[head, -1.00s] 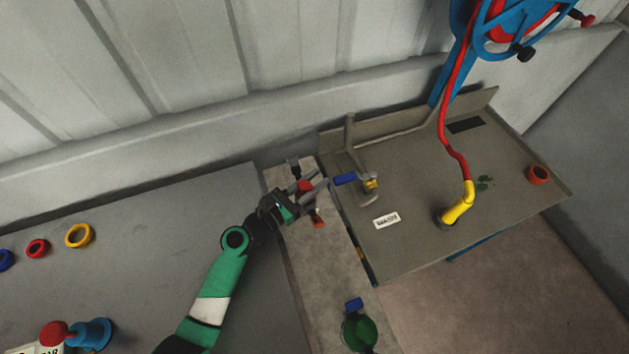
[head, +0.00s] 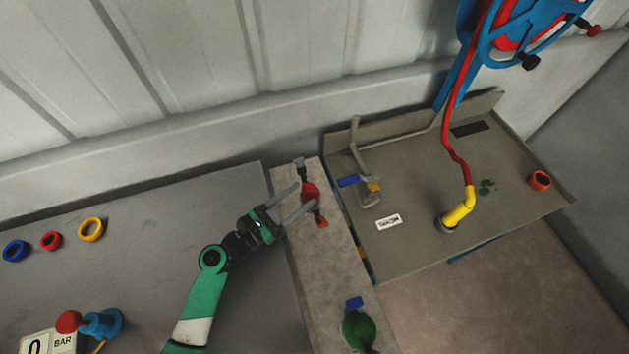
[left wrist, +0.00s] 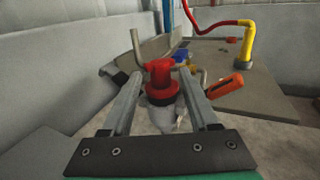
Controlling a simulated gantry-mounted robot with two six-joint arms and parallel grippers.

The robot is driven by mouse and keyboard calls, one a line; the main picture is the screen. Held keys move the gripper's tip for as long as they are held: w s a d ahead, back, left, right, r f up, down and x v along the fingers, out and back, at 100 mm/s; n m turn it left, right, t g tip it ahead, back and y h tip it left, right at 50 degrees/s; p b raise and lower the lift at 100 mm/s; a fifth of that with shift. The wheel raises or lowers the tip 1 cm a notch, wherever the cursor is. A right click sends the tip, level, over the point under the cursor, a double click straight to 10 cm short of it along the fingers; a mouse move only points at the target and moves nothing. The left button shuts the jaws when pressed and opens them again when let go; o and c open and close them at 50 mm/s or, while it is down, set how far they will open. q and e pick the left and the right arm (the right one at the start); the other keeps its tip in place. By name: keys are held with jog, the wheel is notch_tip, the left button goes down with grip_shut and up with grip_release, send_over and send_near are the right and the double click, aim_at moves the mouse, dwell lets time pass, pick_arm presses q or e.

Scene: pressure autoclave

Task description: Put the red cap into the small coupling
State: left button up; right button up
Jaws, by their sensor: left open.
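The red cap (head: 311,191) is upright at the small coupling (head: 318,210) on the narrow beige bench. In the left wrist view the red cap (left wrist: 160,80) shows a black ring at its base, and an orange-red lever (left wrist: 224,86) sticks out to its right. The coupling body is mostly hidden beneath the cap, so I cannot tell how deep the cap sits. My left gripper (head: 302,198) is open, with its fingertips pointing at the cap from the lower left. In the left wrist view the fingers (left wrist: 160,88) stand apart on either side of the cap, with gaps visible.
A grey plate (head: 420,240) with a blue-handled valve (head: 349,181) and a yellow hose end (head: 458,210) lies to the right. A green round fitting (head: 359,331) stands at the bench's near end. Coloured rings (head: 90,229) lie on the left table (head: 150,260).

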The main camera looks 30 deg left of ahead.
pick_arm(q)
jog(key=v, duration=0.5)
jog(key=shift+s+p, duration=0.1)
jog(key=shift+p, duration=0.2)
